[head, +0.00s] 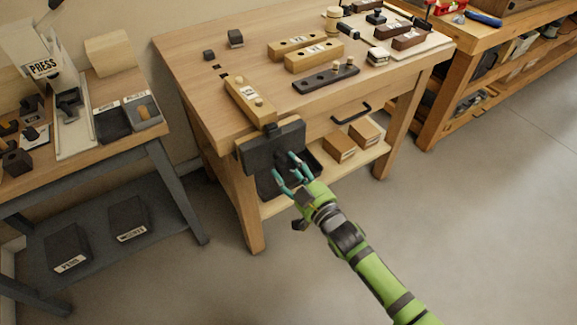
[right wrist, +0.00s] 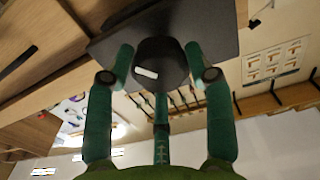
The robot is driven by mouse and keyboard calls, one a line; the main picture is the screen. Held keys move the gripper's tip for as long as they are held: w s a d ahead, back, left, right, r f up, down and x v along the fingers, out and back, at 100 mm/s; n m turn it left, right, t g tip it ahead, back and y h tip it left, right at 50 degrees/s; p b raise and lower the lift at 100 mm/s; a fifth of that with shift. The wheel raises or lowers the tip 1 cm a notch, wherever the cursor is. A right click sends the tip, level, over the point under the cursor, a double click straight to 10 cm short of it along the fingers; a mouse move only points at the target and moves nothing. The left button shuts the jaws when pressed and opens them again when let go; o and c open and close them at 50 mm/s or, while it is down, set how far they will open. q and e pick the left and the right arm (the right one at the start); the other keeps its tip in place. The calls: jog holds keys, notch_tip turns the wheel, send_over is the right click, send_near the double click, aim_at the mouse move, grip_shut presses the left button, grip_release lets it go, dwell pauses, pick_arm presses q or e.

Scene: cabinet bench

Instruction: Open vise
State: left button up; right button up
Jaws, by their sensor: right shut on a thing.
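The vise (head: 262,146) is a dark grey block on the front left end of the wooden workbench. My right gripper (head: 286,168), with teal fingers on a green arm, is at the front of the vise. In the right wrist view, the fingers of my right gripper (right wrist: 160,75) close around a dark round knob (right wrist: 160,62) with a white mark, in front of the dark vise plate (right wrist: 215,28). The gripper is shut on this vise knob. The fingers partly hide the vise's lower front in the head view. My left gripper is not in view.
The workbench top (head: 215,45) carries wooden blocks (head: 315,57), a dark bar with pegs (head: 325,78) and small dark cubes. A drawer handle (head: 350,113) sits right of the vise. A side table (head: 110,85) stands left. Open floor (head: 460,220) lies in front.

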jog(key=shift+n, duration=0.3)
jog(key=n, duration=0.4)
jog(key=n, duration=0.4)
jog(key=o, duration=1)
jog(key=shift+c, duration=0.2)
